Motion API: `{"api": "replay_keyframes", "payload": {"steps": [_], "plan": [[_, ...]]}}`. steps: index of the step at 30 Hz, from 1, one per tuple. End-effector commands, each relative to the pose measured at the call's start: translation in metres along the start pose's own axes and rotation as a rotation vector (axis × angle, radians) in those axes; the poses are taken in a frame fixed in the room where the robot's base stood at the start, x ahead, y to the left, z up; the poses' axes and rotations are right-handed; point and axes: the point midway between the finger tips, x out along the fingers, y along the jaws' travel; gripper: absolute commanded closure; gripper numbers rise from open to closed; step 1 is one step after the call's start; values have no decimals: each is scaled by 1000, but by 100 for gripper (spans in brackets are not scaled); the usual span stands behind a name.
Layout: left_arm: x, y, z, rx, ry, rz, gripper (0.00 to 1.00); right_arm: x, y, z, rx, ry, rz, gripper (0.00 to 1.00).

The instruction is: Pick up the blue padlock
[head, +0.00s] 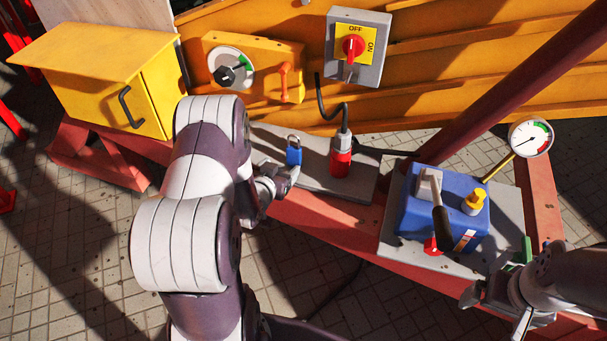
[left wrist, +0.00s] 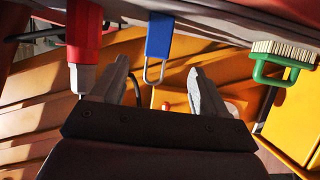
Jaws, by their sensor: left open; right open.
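The blue padlock (head: 293,155) stands upright with its grey shackle up, on a grey plate on the red beam. My left gripper (head: 277,180) is open and empty close beside it, partly hidden by my own arm. In the left wrist view, which looks upside down, the padlock (left wrist: 160,37) lies beyond and between the two open fingers of my left gripper (left wrist: 158,84), its shackle pointing down toward them. I see no contact. My right gripper (head: 496,311) is open and empty at the lower right, far from the padlock.
A red plug (head: 341,157) with a black cable stands right of the padlock; it is close to a left finger in the wrist view. A green brush (left wrist: 285,62) is on the other side. A blue pump box (head: 440,215) and gauge (head: 531,138) stand further right.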

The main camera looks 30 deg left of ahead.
Motion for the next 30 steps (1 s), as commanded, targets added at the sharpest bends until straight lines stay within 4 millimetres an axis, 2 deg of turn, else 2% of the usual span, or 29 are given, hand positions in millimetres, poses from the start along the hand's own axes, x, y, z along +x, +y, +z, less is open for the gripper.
{"api": "replay_keyframes", "payload": {"steps": [1, 4, 9, 14, 21, 24, 29, 30], "plan": [[6, -2, 10, -5, 23, -2, 26, 10, 0, 1, 0, 1, 0, 5], [22, -3, 8, -5, 42, 0, 26, 14, 0, 1, 0, 1, 0, 5], [60, -2, 6, -5, 40, -1, 26, 24, 0, 2, 0, 1, 0, 5], [79, -2, 3, -6, 38, -1, 26, 28, 0, 3, 0, 1, 0, 5], [121, 2, -3, -6, 37, -1, 26, 44, 0, 5, 0, 1, 0, 5], [128, 2, -6, -7, 37, -1, 26, 44, 0, 5, 0, 1, 0, 5], [128, 2, -7, -7, 36, -2, 26, 43, 0, 5, 0, 1, 0, 5], [128, 2, -7, -7, 36, -2, 29, 43, 0, 5, 0, 1, 0, 5]]}}
